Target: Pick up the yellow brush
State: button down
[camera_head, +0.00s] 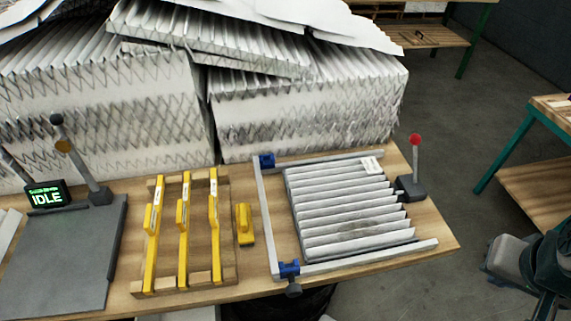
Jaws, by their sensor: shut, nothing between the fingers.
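The yellow brush (244,222) lies on the wooden workbench, with a raised yellow grip and a dark strip at its near end. It is just right of a wooden rack (226,255) and left of a grey metal frame (263,215), apart from both. My gripper (490,271) is at the lower right, beyond the bench's right edge and far from the brush. It is small and partly dark in this view, and it looks shut and empty.
The rack holds several yellow bars (185,235). The frame, with blue clamps, holds a pleated filter (345,210). A red-knobbed post (415,165) stands beside it. Filter stacks (305,115) fill the bench's back. A grey plate (65,250) and IDLE display (46,196) are left.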

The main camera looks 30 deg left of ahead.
aim_at(245, 238)
jog(key=u, duration=1.4)
jog(key=k, duration=0.4)
jog(key=u, duration=0.6)
jog(key=i, duration=0.5)
jog(key=u, duration=0.05)
jog(key=k, duration=0.45)
jog(key=z, duration=0.4)
jog(key=i, duration=0.5)
jog(key=u, duration=0.3)
